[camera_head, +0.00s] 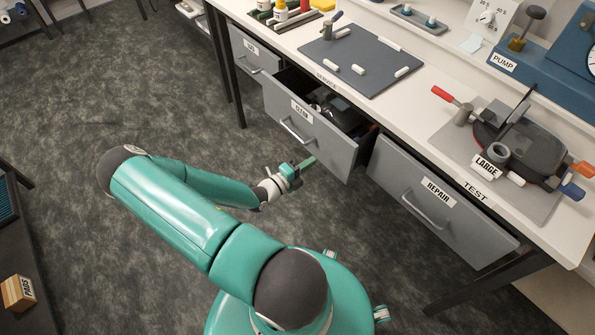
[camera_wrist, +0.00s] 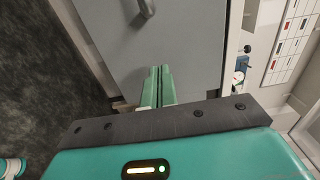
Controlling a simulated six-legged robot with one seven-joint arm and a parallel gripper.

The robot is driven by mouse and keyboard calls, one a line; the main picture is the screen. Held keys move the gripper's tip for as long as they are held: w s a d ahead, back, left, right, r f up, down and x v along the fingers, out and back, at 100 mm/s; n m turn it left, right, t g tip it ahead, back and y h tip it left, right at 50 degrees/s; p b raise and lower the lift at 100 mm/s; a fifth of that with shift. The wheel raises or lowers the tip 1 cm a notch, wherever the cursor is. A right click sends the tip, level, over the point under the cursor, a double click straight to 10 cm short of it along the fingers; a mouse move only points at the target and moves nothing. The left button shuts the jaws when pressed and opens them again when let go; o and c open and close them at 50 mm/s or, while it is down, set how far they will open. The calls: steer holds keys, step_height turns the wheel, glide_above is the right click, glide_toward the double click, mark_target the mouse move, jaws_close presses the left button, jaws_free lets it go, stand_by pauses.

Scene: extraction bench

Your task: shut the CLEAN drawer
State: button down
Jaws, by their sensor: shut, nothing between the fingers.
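The CLEAN drawer (camera_head: 312,140) is the middle grey drawer under the bench. It stands pulled out, with dark items visible inside. Its front has a white CLEAN label (camera_head: 302,111) and a bar handle (camera_head: 297,131). My gripper (camera_head: 306,163) is in front of the drawer front, low and near its right part, with its fingers toward it. In the wrist view the shut green fingers (camera_wrist: 158,85) point at a grey panel (camera_wrist: 170,40), with part of a handle (camera_wrist: 147,6) at the top. I cannot tell whether the fingertips touch the panel.
The REPAIR drawer (camera_head: 436,203) is shut to the right, and another drawer (camera_head: 252,53) is at the left. The bench top holds a dark mat (camera_head: 360,58) and a round dark device (camera_head: 520,140). The carpet floor (camera_head: 150,80) left of the drawers is clear.

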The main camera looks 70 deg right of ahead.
mark_target(328, 150)
steer(key=x, duration=0.5)
steer(key=shift+s+d, duration=0.15)
steer(key=shift+d, duration=0.2)
steer(key=x, duration=0.9)
steer(key=shift+s+d+r, duration=0.15)
steer(key=shift+s+d, duration=0.05)
steer(key=shift+d, duration=0.15)
steer(key=shift+w+a, duration=0.2)
steer(key=shift+a, duration=0.15)
steer(key=v, duration=1.3)
steer(key=shift+w+a, duration=0.2)
steer(key=shift+a, duration=0.15)
